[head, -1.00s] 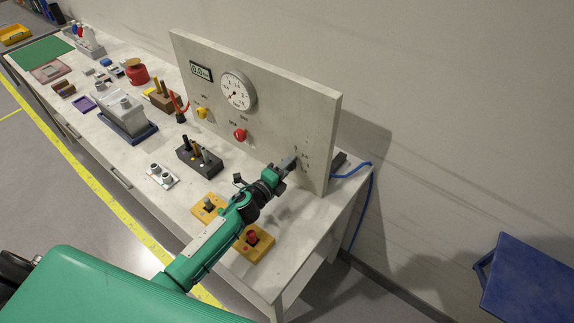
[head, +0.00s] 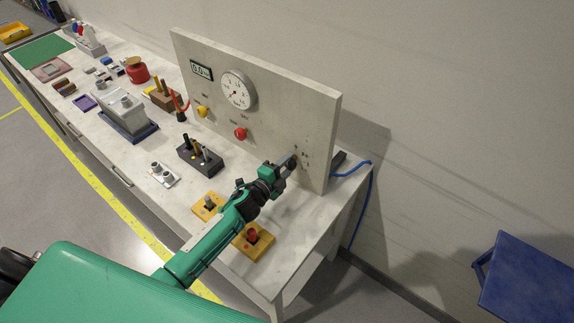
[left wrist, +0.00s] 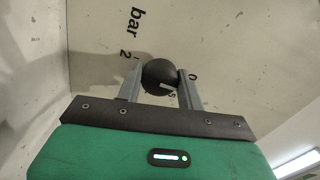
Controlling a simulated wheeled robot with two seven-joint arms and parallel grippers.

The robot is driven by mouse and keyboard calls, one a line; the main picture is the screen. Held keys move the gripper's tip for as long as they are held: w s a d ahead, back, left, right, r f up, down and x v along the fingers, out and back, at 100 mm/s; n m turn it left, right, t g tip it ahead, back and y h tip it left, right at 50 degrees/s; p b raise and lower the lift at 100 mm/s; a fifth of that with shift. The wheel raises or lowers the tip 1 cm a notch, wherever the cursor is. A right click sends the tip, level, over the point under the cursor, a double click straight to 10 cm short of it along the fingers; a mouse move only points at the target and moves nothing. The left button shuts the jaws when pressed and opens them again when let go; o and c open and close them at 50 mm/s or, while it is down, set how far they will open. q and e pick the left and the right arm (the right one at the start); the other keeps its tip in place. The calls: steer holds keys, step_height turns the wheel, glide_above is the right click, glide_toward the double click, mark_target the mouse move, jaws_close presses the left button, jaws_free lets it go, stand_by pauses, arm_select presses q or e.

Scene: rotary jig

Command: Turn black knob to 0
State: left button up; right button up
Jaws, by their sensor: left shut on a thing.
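The black knob (left wrist: 160,74) is round and sits on the upright panel (head: 318,125), towards its right end. In the left wrist view, printed marks surround it: "bar" and 2 at upper left, 0 at right and a 5 below. A short white mark shows on the knob's lower right, and it does not clearly line up with the 0. My left gripper (left wrist: 161,88) has one finger on each side of the knob and is shut on it. In the head view the left gripper (head: 287,164) is at the panel and mostly hides the knob.
The panel also carries a round gauge (head: 238,89), a digital display (head: 201,70), a yellow knob (head: 202,111) and a red knob (head: 240,133). A blue cable (head: 357,168) runs behind the panel's right end.

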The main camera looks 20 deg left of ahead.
arm_select(q)
steer(key=shift+f, duration=0.1)
steer(key=o, duration=1)
steer(key=shift+s+a, duration=0.25)
steer(key=shift+s, duration=0.25)
steer(key=shift+b+v, duration=1.2)
steer(key=shift+v, duration=2.05)
